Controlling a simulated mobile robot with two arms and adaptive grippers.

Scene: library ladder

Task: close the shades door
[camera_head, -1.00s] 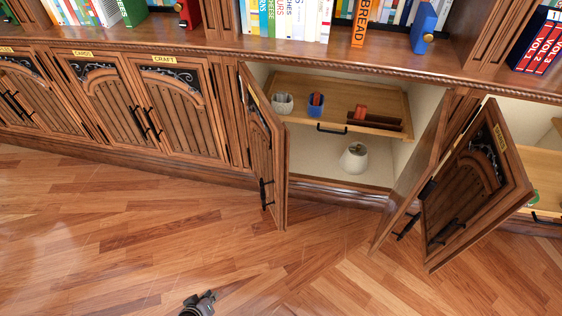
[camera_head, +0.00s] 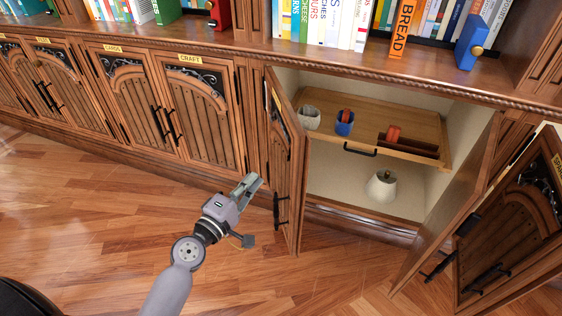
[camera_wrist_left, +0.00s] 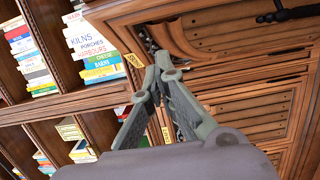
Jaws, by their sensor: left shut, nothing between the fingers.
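The cabinet in the middle stands open, with a lampshade (camera_head: 381,186) on its floor. Its left door (camera_head: 288,170), wooden with a black handle (camera_head: 280,209), is swung outward. Its right door (camera_head: 450,215) is also swung open. The door labels here are too slanted to read, so I cannot confirm which one says shades. My left gripper (camera_head: 250,183) is shut and empty, just left of the left door and its handle, seemingly apart from it. Its closed fingertips (camera_wrist_left: 163,62) show in the left wrist view in front of wooden cabinet fronts. My right gripper is out of view.
A pulled-out drawer (camera_head: 430,158) inside the cabinet holds cups and a red item. Another open door (camera_head: 512,225) stands at the right. Closed doors, including the craft door (camera_head: 200,110), line the left. Bookshelves run above. The wooden floor (camera_head: 100,215) is clear.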

